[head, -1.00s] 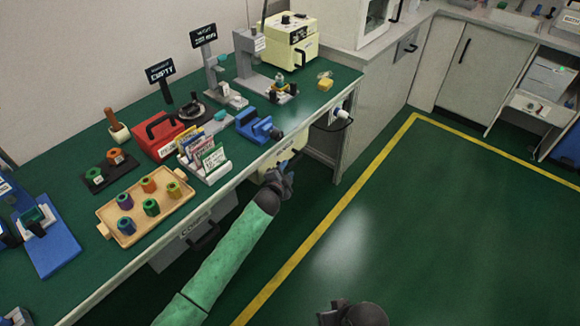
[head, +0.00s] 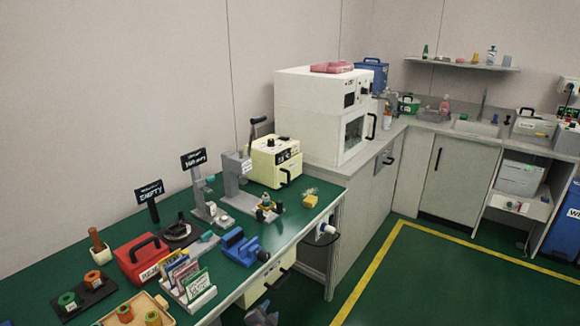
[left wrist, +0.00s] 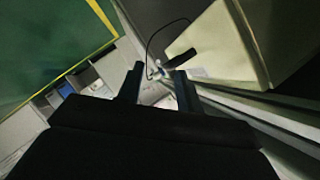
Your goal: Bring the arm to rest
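My left gripper (head: 262,315) shows at the bottom edge of the head view, in front of the bench's front edge and below the bench top. Most of its arm is out of the picture. In the left wrist view my left gripper (left wrist: 159,75) has its two dark fingers apart, with nothing held between them. A cream box (left wrist: 225,45) under the bench is close by in that view; it also shows in the head view (head: 268,288). My right gripper is not in view.
The green bench top (head: 222,272) holds a red box (head: 140,258), a card rack (head: 190,280), a blue vise (head: 245,247), a wooden tray (head: 162,302) and a cream machine (head: 276,162). A white oven (head: 322,115) stands behind. Green floor (head: 430,275) beyond the yellow line is clear.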

